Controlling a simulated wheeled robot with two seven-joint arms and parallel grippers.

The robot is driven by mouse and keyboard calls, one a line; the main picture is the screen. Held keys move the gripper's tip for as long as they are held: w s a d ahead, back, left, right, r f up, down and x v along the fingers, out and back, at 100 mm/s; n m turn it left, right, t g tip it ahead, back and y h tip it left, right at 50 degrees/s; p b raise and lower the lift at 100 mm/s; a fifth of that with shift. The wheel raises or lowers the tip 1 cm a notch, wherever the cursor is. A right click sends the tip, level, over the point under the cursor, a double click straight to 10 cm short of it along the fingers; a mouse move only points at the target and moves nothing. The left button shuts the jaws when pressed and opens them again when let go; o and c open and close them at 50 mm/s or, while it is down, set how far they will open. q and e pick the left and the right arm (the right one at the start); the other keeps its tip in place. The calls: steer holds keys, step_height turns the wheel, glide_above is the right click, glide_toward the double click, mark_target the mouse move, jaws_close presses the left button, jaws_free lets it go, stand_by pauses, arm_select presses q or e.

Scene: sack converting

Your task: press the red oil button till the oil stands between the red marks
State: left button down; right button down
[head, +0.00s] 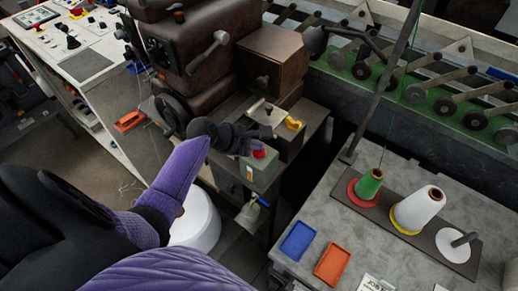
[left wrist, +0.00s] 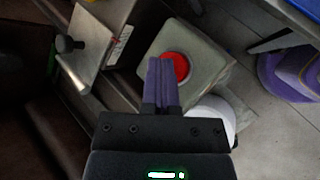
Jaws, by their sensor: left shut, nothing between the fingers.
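The red oil button (head: 259,153) sits on top of a grey-green box (head: 262,173) beside the brown machine. In the left wrist view the round red button (left wrist: 181,66) shows on the pale box top (left wrist: 205,48). My left gripper (head: 248,141) is at the button, its purple fingers (left wrist: 161,66) closed together with nothing between them. The fingers cover the button's left part in the left wrist view; whether they touch it I cannot tell. A small pale strip (head: 249,173) shows on the box's front, but no oil level or red marks can be read. My right gripper is not in view.
A metal block with a yellow part (head: 293,124) stands just behind the button box. A grey table (head: 320,210) at right holds thread cones (head: 418,210), a blue tray (head: 297,240) and an orange tray (head: 332,264). A white drum (head: 197,222) stands below my left arm.

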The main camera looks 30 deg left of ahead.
mark_target(256, 152)
arm_select(q)
steer(key=shift+f, duration=0.55)
steer(key=shift+r, duration=0.1)
stand_by(0.4)
steer(key=shift+r+p, duration=1.2)
step_height(256, 152, up, 5)
steer(key=p, duration=0.6)
steer(key=shift+r, duration=0.15)
